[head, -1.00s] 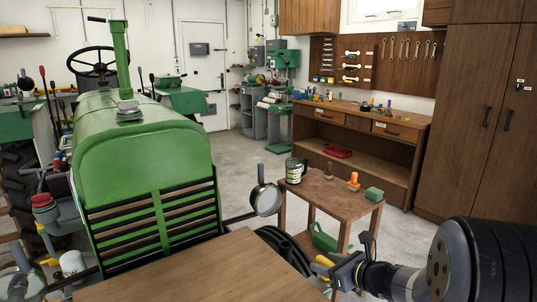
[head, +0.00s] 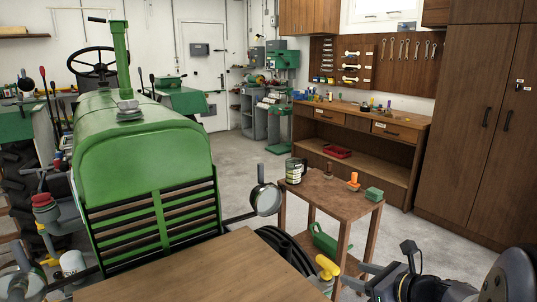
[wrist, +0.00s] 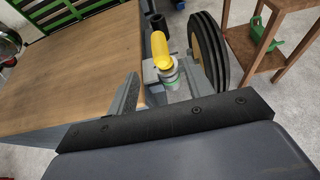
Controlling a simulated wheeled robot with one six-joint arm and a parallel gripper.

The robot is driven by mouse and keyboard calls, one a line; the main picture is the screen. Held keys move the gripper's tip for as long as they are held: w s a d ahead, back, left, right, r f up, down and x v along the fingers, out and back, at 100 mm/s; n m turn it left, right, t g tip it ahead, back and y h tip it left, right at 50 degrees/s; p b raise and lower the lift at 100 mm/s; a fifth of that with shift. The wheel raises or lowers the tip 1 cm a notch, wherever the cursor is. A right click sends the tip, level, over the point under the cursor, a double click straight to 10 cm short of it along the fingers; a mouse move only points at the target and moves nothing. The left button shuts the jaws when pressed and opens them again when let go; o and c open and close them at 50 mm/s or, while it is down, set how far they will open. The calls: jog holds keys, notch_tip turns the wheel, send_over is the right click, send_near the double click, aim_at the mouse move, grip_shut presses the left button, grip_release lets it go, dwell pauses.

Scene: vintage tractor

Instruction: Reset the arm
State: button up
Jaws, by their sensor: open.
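My gripper (head: 358,277) is low at the right of the head view, with my arm reaching in from the lower right corner. Its jaws are open, and they also show in the wrist view (wrist: 158,96). A yellow-topped object (head: 327,267) stands just left of the jaws in the head view, beside the wooden tabletop. In the wrist view the yellow top (wrist: 160,48) is just beyond the jaws; I cannot tell whether they touch it. Nothing is visibly held.
The wooden tabletop (head: 200,270) lies in front, with the green tractor (head: 140,160) behind it. A small wooden cart (head: 335,196) with a can (head: 294,170) and a green block (head: 373,194) stands close beyond my gripper. Open floor (head: 245,153) lies behind.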

aim_at(328, 266)
jog(key=x, duration=1)
jog(key=shift+a, duration=0.1)
notch_tip(328, 266, up, 5)
jog(key=p, duration=0.4)
jog(key=shift+w+r+p, duration=0.2)
jog(key=shift+p, duration=0.2)
jog(key=shift+r+p, duration=0.5)
jog(key=shift+r, duration=0.1)
jog(key=shift+a, duration=0.15)
